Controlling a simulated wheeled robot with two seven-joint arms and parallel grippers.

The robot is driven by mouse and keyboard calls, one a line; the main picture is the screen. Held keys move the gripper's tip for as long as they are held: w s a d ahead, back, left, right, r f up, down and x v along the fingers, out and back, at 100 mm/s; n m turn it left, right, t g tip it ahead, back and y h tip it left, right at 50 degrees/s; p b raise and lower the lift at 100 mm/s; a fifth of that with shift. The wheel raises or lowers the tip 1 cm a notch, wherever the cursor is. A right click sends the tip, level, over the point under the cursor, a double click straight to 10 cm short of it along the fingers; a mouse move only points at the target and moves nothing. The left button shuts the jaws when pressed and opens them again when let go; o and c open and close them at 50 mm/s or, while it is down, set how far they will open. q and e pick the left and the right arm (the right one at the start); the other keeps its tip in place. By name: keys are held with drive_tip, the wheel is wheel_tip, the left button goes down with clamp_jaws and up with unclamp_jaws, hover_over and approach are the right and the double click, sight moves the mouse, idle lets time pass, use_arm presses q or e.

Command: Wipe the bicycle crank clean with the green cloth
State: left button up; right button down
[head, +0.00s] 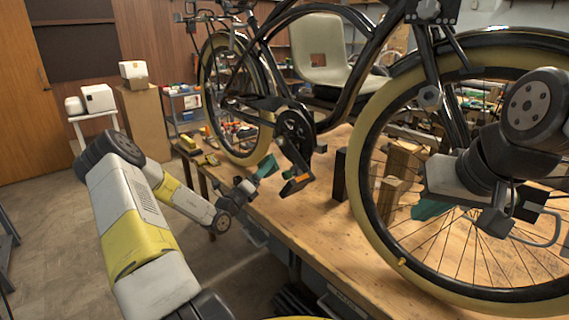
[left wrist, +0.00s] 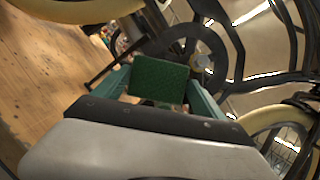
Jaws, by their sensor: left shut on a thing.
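The bicycle crank (head: 293,152) hangs below the dark chainring, with a pedal at its lower end. My left gripper (head: 258,175) is just left of the crank and pedal in the head view. It is shut on the green cloth (left wrist: 158,80), which shows as a flat dark green square between the teal fingers in the left wrist view. The chainring (left wrist: 196,45) is right behind the cloth there; I cannot tell whether they touch. My right gripper (head: 432,207) is at the right by the front wheel; its teal fingertip shows partly, and its opening is hidden.
The large front wheel (head: 365,150) is close to my right arm. Wooden blocks (head: 398,172) stand behind its spokes. A pedal with an orange reflector (head: 297,184) juts toward the bench's left edge. Open floor lies left of the bench.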

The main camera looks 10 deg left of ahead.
use_arm(q)
drive_tip(key=w+d, duration=0.4)
drive_tip(key=w, duration=0.1)
drive_tip(key=shift+w, duration=0.2)
drive_tip(key=shift+w+d, duration=0.55)
drive_tip(key=shift+w, duration=0.15)
idle(1.0)
drive_tip(key=shift+r, duration=0.1)
drive_tip(key=shift+w+a+r, duration=0.4)
drive_tip(key=shift+a+r, duration=0.05)
drive_tip(key=shift+a, duration=0.15)
drive_tip(key=shift+w+a+r, duration=0.35)
drive_tip(key=shift+a+r, duration=0.1)
drive_tip(key=shift+a, duration=0.1)
drive_tip(key=shift+s+d+f, duration=0.4)
drive_tip(key=shift+d+f, duration=0.1)
drive_tip(key=shift+d, duration=0.1)
drive_tip(key=shift+s+d+f, duration=0.4)
drive_tip(key=shift+d+f, duration=0.05)
drive_tip(key=shift+d, duration=0.15)
